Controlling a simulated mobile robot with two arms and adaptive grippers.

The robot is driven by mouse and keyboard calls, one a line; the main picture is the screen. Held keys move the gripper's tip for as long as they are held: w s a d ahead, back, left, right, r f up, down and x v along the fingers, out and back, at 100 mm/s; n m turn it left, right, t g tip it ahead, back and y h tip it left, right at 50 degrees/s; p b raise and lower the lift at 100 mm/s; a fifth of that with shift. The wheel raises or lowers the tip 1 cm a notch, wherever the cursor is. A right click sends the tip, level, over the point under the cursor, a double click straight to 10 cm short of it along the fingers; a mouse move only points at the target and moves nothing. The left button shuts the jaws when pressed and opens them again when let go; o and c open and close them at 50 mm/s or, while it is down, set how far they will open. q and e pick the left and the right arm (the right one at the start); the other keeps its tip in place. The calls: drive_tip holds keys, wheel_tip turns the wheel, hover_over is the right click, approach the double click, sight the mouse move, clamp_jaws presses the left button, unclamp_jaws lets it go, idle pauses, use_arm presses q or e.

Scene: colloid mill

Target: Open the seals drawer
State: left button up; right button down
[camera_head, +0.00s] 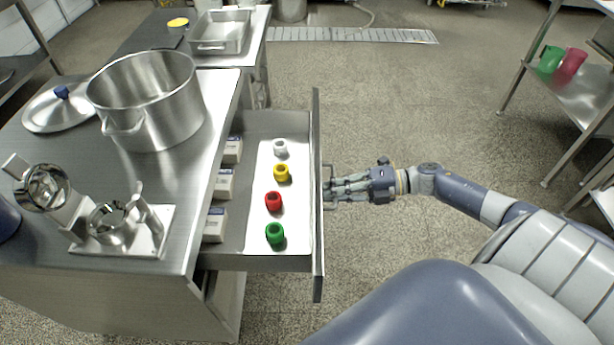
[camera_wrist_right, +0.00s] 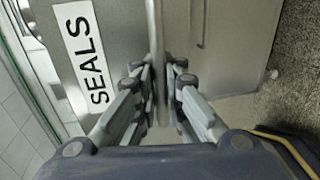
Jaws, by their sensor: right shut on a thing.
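The seals drawer (camera_head: 265,262) is pulled out from the steel table, and its inside shows in the head view. White, yellow, red and green ring-shaped seals (camera_head: 281,173) lie in a row on its white floor. Small labelled boxes (camera_head: 223,184) stand along its inner left side. My right gripper (camera_head: 332,187) is at the drawer front, shut on the handle (camera_head: 328,206). In the right wrist view the fingers close around the vertical handle bar (camera_wrist_right: 157,60), beside the SEALS label (camera_wrist_right: 84,50). My left gripper is not in view.
A large pot (camera_head: 150,105), a lid (camera_head: 60,108) and a metal device on a plate (camera_head: 120,235) stand on the table (camera_head: 160,185). A shelf (camera_head: 580,90) with green and red jugs stands at the right. The floor beyond the drawer is clear.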

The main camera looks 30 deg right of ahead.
drive_tip(key=shift+f+v, duration=0.1)
drive_tip(key=shift+v, duration=0.75)
drive_tip(key=shift+f+v, duration=0.15)
drive_tip(key=shift+v, duration=0.65)
drive_tip(key=c, duration=2)
unclamp_jaws()
drive_tip(key=shift+o, duration=0.2)
drive_tip(key=shift+d, duration=0.1)
drive_tip(key=v, duration=1.2)
